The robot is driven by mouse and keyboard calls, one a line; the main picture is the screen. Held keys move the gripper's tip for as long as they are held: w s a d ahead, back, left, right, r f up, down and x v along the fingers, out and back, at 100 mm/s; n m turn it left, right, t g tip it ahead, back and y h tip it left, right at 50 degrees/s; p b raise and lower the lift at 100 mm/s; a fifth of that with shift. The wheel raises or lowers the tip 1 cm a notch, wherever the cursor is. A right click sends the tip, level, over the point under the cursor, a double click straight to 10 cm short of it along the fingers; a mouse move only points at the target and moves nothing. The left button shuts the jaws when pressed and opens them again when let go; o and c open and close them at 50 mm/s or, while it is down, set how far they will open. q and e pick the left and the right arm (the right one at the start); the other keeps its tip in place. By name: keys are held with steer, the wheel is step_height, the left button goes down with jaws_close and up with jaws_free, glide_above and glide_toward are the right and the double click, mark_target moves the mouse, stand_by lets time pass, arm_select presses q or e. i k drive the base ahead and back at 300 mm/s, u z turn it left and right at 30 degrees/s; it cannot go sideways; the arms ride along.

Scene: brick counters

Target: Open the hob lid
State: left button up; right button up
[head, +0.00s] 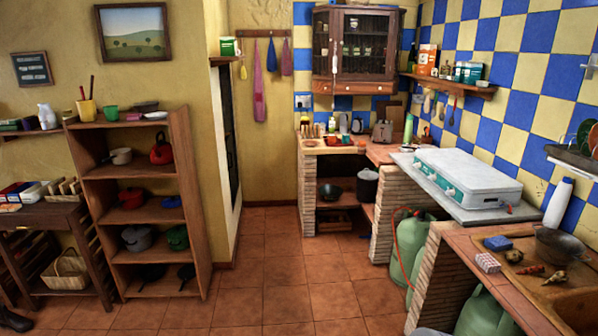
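Neither of my grippers can be made out in the head view.
A white bottle (558,202) stands close to the hob's near right. The near counter holds a sink (575,305), a dark pan (560,246) and a blue sponge (498,243). Green gas bottles (412,240) stand below. The tiled floor (290,270) is open in the middle.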

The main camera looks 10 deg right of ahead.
mark_target(473, 177)
steer(key=z, duration=0.1)
steer(key=i, duration=1.95)
steer(key=z, duration=1.1)
steer(key=i, duration=1.8)
steer(key=z, duration=0.95)
steer(key=i, duration=0.2)
steer(key=z, duration=0.25)
